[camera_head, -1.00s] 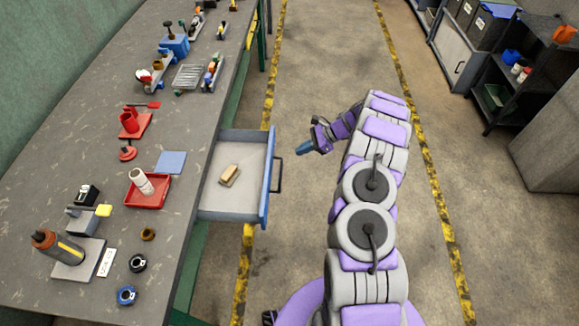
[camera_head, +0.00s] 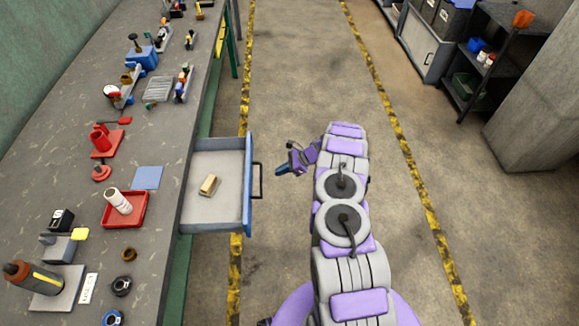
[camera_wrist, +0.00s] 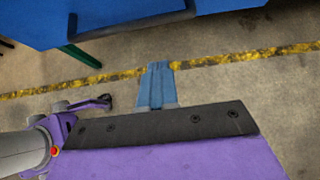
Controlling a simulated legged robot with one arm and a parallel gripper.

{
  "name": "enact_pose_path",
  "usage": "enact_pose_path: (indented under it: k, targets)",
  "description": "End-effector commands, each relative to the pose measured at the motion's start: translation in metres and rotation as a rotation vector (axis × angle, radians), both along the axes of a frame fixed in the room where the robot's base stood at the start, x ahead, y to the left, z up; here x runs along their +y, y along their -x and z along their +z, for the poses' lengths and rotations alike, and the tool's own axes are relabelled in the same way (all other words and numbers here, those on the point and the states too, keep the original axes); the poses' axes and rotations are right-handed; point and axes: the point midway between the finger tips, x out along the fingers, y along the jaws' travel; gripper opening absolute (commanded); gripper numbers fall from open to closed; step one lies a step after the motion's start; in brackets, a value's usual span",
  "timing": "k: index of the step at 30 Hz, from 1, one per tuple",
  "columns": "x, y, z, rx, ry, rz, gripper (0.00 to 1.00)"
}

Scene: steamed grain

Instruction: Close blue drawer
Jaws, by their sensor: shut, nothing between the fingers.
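The blue drawer (camera_head: 247,188) stands pulled out from the right side of the workbench in the head view. A tan block (camera_head: 209,186) lies inside it on the pale drawer floor. Its dark bar handle (camera_head: 258,180) is on the front face. My gripper (camera_head: 279,170) is a short distance to the right of the handle, apart from it, shut and empty. In the wrist view the shut blue fingers (camera_wrist: 158,68) point toward the blue drawer front (camera_wrist: 150,16), with the dark handle (camera_wrist: 135,27) above and left of them and floor showing between.
The grey workbench (camera_head: 150,235) on the left carries a red tray (camera_head: 137,219), a blue mat (camera_head: 146,177) and several tools and fixtures. Dark shelving (camera_head: 497,55) stands at the back right. The floor aisle between yellow-black lines is clear.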

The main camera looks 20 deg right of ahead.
Motion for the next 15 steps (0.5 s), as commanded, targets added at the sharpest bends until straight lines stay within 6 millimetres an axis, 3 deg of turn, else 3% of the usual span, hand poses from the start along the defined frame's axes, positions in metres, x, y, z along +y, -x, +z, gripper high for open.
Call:
enact_pose_path:
  k: [1,9,15]
  targets:
    - [0.007,-0.001,-0.007,0.001,0.0,0.002,0.0]
    - [0.04,-0.013,0.003,-0.002,0.004,0.0,0.0]
    - [0.046,-0.014,0.005,-0.002,0.004,0.0,0.0]
